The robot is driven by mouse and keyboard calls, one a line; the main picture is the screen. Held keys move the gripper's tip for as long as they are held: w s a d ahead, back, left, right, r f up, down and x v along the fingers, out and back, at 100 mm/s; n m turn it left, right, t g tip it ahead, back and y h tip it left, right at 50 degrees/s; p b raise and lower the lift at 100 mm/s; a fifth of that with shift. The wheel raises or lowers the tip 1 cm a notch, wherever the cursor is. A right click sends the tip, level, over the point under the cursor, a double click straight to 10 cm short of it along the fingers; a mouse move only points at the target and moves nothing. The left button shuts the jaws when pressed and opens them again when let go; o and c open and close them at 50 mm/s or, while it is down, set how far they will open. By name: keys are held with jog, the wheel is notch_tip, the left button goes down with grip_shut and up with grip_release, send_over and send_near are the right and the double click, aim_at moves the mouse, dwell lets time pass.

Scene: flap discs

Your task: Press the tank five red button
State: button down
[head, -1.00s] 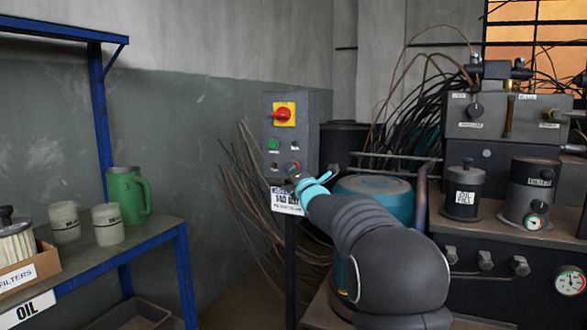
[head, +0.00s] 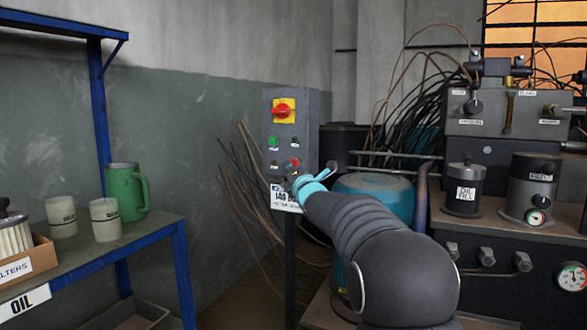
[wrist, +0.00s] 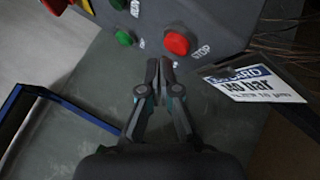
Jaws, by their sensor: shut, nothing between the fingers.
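A grey control box (head: 307,118) stands on a post in the head view. A round red button (head: 294,162) sits low on its face. In the wrist view the red button (wrist: 176,43) has the word STOP beside it, just past the fingertips and slightly right of them. No tank five label is readable. My gripper (head: 300,180) is in front of the lower part of the box, just below the red button. In the wrist view my gripper (wrist: 159,66) is shut and empty, its fingertips together. Contact with the button cannot be told.
The box also carries a red rotary switch (head: 284,109) on a yellow plate and a green button (head: 273,142). A white 140 bar card (wrist: 258,84) hangs under it. A blue-framed shelf (head: 110,258) is left, a teal tank (head: 376,192) and machinery right.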

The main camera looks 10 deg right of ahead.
jog(key=s+a+b, duration=0.1)
jog(key=s+b, duration=0.1)
jog(key=s+a+b, duration=0.2)
dwell(0.7)
dwell(0.6)
